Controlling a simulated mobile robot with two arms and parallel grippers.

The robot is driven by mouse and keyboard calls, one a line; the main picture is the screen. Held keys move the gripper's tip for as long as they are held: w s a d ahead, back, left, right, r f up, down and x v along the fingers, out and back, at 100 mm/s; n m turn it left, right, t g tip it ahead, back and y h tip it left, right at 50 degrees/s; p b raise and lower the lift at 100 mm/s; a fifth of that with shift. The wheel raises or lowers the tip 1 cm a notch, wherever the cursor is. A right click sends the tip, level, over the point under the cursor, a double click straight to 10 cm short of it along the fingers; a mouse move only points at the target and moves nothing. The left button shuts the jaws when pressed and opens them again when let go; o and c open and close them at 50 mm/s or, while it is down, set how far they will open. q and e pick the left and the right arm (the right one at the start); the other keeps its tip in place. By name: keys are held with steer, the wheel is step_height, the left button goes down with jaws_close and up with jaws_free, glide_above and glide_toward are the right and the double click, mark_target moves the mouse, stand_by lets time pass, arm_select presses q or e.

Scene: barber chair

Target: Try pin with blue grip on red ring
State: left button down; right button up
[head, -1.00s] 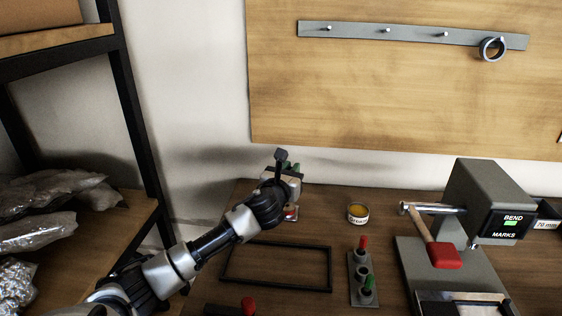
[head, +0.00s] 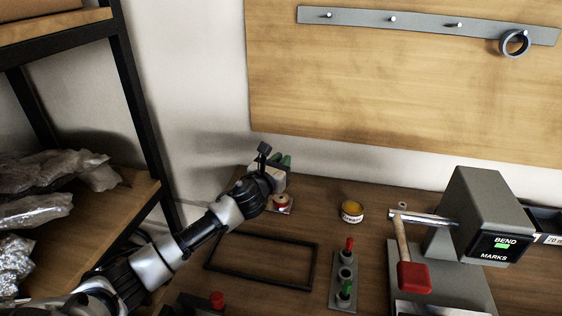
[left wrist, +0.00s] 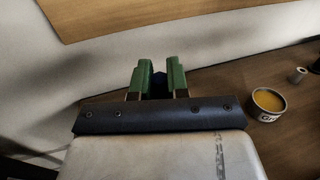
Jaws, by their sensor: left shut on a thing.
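My left gripper (head: 275,160) is over the back left of the bench, in front of the wall. In the left wrist view, its green fingers (left wrist: 159,80) are closed on a small dark blue thing (left wrist: 159,85), which looks like the blue grip of the pin. The rest of the pin is hidden. A red ring-shaped piece (head: 281,202) sits on a small stand at the back of the bench, just below and beside the gripper, partly hidden by it. I cannot tell whether the pin touches it. My right gripper is not in view.
A yellow-filled tin (head: 351,211) stands right of the gripper. A block (head: 344,291) holds red and green plugs. A black rectangular outline (head: 262,261) lies in front. A red mallet (head: 413,275) hangs by the grey machine (head: 480,215). A shelf (head: 120,205) with bags stands left.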

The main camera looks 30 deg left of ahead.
arm_select(q)
steer(key=shift+f+b, duration=0.4)
steer(key=shift+f, duration=0.25)
steer(key=shift+f+b, duration=1.3)
steer(key=shift+f, duration=0.5)
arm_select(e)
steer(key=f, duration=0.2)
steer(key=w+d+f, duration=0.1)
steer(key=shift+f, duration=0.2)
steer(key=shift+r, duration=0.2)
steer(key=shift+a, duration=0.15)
arm_select(q)
steer(key=shift+f, duration=0.55)
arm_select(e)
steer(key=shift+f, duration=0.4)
